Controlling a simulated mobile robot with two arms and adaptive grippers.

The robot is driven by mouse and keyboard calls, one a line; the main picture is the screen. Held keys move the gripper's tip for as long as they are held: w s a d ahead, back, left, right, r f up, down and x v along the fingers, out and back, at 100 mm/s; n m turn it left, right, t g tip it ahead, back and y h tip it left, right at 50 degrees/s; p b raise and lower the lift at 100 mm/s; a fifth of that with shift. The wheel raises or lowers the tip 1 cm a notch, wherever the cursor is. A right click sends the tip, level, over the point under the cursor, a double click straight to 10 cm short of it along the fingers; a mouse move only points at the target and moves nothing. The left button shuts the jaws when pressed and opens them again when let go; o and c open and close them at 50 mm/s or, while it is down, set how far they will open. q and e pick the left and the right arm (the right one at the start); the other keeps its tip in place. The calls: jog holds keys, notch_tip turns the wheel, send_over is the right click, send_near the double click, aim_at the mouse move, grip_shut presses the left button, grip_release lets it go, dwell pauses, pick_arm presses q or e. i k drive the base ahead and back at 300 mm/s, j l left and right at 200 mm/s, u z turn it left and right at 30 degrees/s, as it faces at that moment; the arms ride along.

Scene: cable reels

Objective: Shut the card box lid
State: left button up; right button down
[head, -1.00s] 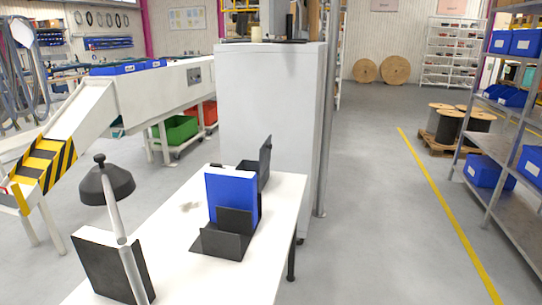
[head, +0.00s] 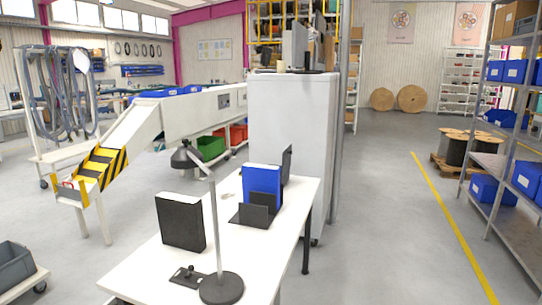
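I cannot pick out a card box or its lid for certain. A dark upright panel (head: 287,162) stands at the far end of the white table (head: 150,271), partly hidden behind a blue book or binder (head: 263,178); I cannot tell what it belongs to. The blue one stands upright against a black bookend (head: 254,215). A black book or binder (head: 181,222) with pale edges stands upright nearer the front left of the table. Neither of my grippers is in view.
A grey desk lamp (head: 222,288) and a small dark desk tool (head: 187,276) are at the table's near end. A tall white cabinet (head: 290,125) stands behind the table. Open floor (head: 385,235) lies right of it, before the shelving (head: 492,160).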

aim_at(286, 160)
jog(key=i+l+u, duration=0.1)
jog(key=u, duration=0.25)
jog(key=i+l+u, duration=0.4)
jog(key=u, duration=0.25)
